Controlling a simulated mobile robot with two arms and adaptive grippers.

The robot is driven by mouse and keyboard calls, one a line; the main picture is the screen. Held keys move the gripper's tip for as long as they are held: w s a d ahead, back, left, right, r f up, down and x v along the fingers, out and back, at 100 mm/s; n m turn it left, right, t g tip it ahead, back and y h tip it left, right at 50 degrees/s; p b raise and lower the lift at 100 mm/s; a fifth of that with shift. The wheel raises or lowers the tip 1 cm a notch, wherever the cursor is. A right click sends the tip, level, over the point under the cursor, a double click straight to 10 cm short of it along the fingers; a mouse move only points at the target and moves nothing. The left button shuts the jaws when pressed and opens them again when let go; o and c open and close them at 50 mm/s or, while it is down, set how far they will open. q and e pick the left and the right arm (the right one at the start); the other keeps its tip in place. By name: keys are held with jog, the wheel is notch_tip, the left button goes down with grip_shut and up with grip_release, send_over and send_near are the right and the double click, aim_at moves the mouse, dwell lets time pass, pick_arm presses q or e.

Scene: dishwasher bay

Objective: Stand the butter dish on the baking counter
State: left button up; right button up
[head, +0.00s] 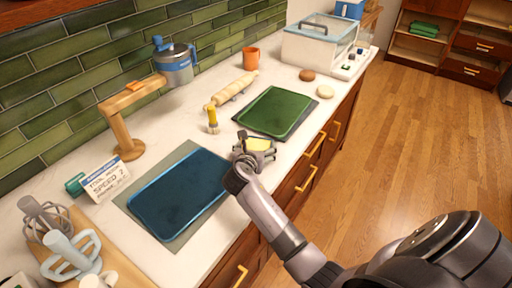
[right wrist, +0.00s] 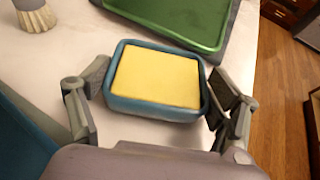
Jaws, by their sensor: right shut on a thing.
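The butter dish (right wrist: 155,112) is a blue rectangular dish with a yellow block of butter (right wrist: 156,77) in it. In the right wrist view it sits upright between the two fingers of my right gripper (right wrist: 158,100), at the counter's surface or just above it; I cannot tell which. In the head view, my right gripper (head: 254,152) is at the front of the white baking counter (head: 225,248), with the yellow butter (head: 259,144) showing between its fingers. The gripper is shut on the dish. My left gripper is not in view.
A green tray (head: 274,111) lies just behind the dish, and a blue tray (head: 180,183) lies to the left. The counter's front edge is close on the right.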

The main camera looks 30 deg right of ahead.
jog(key=o, duration=1.1)
jog(key=shift+f, duration=0.2)
jog(key=o, duration=0.4)
jog(key=shift+c, duration=0.2)
jog(key=shift+r, duration=0.1)
jog(key=shift+r, duration=0.15)
jog(key=v, duration=1.2)
jog(key=shift+b, duration=0.3)
